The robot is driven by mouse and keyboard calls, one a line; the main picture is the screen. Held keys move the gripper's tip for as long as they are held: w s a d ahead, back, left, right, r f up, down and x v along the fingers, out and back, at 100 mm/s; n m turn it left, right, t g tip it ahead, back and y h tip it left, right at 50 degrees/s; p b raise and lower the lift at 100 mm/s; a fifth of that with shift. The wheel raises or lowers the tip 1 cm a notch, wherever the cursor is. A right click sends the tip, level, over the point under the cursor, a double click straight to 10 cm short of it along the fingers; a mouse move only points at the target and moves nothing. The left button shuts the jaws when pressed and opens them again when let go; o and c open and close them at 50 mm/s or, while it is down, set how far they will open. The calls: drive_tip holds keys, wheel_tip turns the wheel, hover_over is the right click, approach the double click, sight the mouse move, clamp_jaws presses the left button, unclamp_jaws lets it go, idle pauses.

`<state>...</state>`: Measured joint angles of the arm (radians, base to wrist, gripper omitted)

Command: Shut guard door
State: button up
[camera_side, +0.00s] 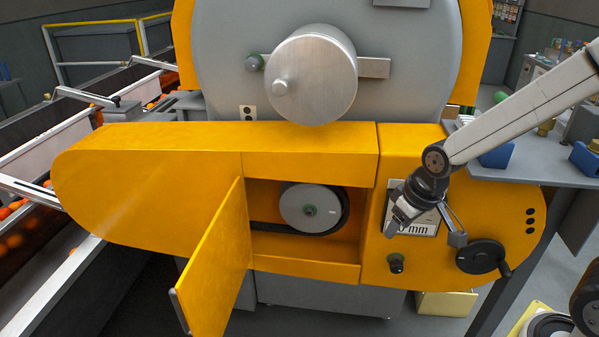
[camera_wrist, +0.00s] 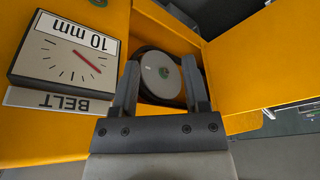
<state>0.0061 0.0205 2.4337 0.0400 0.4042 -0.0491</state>
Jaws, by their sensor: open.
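The yellow guard door (camera_side: 214,268) stands swung open, hinged at the left edge of a rectangular opening in the yellow housing. A handle strip (camera_side: 180,311) shows on its free edge. In the wrist view the door (camera_wrist: 262,62) is at the right. Inside the opening are a grey pulley (camera_side: 311,208) and a dark belt (camera_side: 272,229); the pulley (camera_wrist: 161,74) also shows between my fingers in the wrist view. My gripper (camera_side: 428,235) is open and empty, in front of the housing right of the opening, apart from the door. In the wrist view its fingers (camera_wrist: 160,88) are spread.
A gauge plate marked 10 mm (camera_wrist: 68,55) is on the housing, partly behind my gripper in the side view. A black handwheel (camera_side: 482,257) and a small knob (camera_side: 396,263) sit nearby. A large metal drum (camera_side: 322,75) is above. Conveyors with oranges (camera_side: 40,216) run at left.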

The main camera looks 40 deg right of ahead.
drive_tip(key=s+f, duration=0.3)
drive_tip(key=s, duration=0.2)
drive_tip(key=w+a+r+g, duration=0.1)
drive_tip(key=w+a+r, duration=0.15)
drive_tip(key=w, duration=0.45)
drive_tip(key=w+a+r, duration=0.1)
drive_tip(key=w+a, duration=0.3)
drive_tip(key=w, duration=0.3)
drive_tip(key=n+g, duration=0.2)
hover_over(172, 289)
drive_tip(key=shift+f, duration=1.35)
drive_tip(key=shift+f, duration=0.15)
drive_tip(key=shift+f, duration=3.8)
